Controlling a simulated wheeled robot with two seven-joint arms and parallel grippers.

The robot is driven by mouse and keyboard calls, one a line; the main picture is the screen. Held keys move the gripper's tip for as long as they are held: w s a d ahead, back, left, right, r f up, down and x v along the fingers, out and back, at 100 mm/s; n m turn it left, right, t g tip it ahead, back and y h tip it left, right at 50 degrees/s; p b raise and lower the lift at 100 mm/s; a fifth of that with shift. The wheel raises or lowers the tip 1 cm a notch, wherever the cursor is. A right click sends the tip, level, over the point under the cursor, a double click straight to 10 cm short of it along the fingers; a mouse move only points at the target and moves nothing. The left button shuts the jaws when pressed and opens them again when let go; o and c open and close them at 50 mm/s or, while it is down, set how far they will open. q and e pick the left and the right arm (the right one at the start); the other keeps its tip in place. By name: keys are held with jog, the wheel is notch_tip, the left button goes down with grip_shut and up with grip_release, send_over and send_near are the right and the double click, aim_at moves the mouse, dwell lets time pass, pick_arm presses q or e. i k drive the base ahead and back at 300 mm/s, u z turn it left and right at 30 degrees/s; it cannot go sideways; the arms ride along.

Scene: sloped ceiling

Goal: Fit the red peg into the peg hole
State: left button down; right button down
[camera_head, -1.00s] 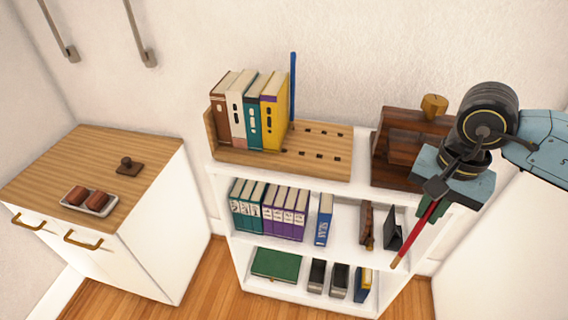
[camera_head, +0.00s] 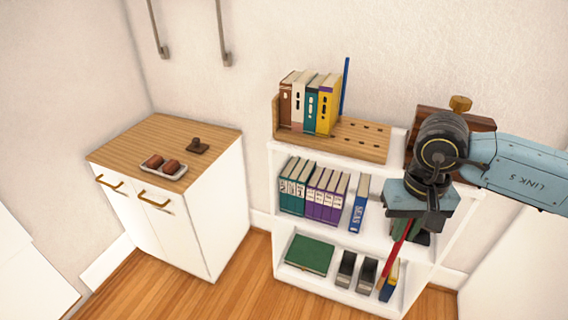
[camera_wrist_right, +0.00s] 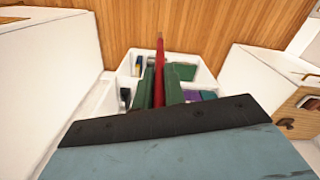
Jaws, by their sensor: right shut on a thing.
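My right gripper (camera_head: 412,228) is shut on the red peg (camera_head: 398,252), which slants down in front of the right part of the shelf. In the right wrist view, the red peg (camera_wrist_right: 159,62) sticks out between the green fingers. The wooden peg board (camera_head: 345,145) lies on the shelf's top, with rows of small dark holes on its right part. The gripper is to the right of the board and nearer to me. My left gripper is out of view.
The white shelf (camera_head: 268,190) holds books, binders and boxes on lower levels. A dark wooden stand with a brass knob (camera_head: 460,104) is partly hidden behind my right arm. A white cabinet (camera_head: 222,210) stands left, carrying a tray (camera_head: 152,170). Floor between them is clear.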

aim_at(364, 140)
jog(key=z, duration=0.15)
jog(key=k, duration=0.3)
jog(key=u, duration=1.45)
jog(key=i, duration=0.95)
jog(key=z, duration=0.8)
jog(key=i, duration=0.6)
jog(key=z, duration=0.7)
